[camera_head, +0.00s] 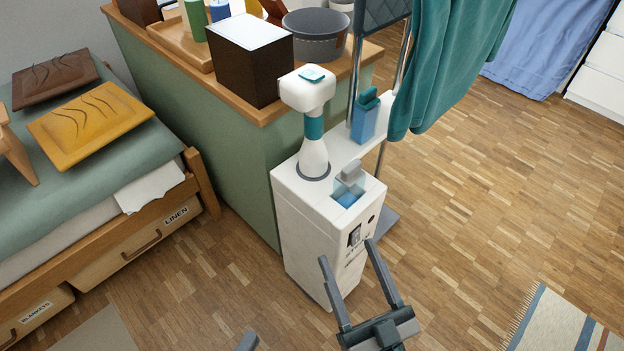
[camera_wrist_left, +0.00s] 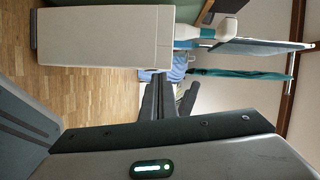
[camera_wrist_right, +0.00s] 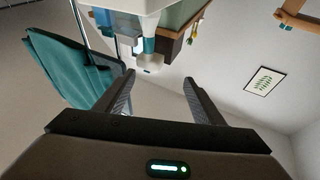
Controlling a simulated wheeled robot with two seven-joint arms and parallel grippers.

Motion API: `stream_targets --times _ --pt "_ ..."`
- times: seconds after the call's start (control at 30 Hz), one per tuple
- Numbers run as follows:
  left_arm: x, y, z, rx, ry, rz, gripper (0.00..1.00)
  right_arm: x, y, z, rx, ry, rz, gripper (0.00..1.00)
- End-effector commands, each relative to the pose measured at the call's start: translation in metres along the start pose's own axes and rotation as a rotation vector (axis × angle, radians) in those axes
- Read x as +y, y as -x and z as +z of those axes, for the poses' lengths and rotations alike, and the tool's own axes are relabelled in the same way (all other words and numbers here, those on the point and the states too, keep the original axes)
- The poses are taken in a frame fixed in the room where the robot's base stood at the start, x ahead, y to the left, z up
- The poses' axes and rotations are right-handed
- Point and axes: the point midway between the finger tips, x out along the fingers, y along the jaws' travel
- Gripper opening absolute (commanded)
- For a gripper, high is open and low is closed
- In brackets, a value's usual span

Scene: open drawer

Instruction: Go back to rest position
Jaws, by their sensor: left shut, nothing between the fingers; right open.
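My left gripper (camera_head: 247,343) shows only as a dark tip at the bottom edge of the head view. In the left wrist view its fingers (camera_wrist_left: 170,95) are close together, shut and empty. The white machine stands beyond and above them there.
A green cabinet (camera_head: 185,125) with a wooden top stands behind the machine. A bed with drawers labelled LINEN (camera_head: 135,250) and BLANKETS (camera_head: 35,318) is at left. A teal garment (camera_head: 445,60) hangs at upper right. Wooden floor (camera_head: 470,220) lies open at right, with a striped rug (camera_head: 555,325).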

Motion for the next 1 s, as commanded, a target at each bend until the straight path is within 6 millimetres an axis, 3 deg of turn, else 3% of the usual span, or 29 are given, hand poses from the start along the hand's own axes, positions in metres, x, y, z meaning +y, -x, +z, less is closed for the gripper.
stream_targets --times 0.17,0.27,0.47,0.7,0.83,1.0 --pt "0.021 -0.012 0.021 -0.078 0.157 0.059 0.0 0.008 -0.003 0.039 -0.153 0.014 0.009 0.62" --pt "0.042 -0.02 0.038 -0.145 0.285 0.107 0.0 0.016 0.001 0.073 -0.274 0.022 0.018 0.62" --pt "0.101 -0.034 0.078 -0.335 0.608 0.235 0.0 0.042 0.033 0.153 -0.59 0.034 0.057 0.62" --pt "0.169 -0.036 0.112 -0.603 0.982 0.384 0.0 0.074 0.109 0.224 -0.971 0.026 0.121 0.62" --pt "0.198 -0.031 0.121 -0.755 1.163 0.455 0.0 0.086 0.158 0.247 -1.162 0.009 0.16 0.62" --pt "0.223 -0.023 0.124 -0.909 1.328 0.518 0.0 0.094 0.21 0.261 -1.34 -0.015 0.199 0.62"
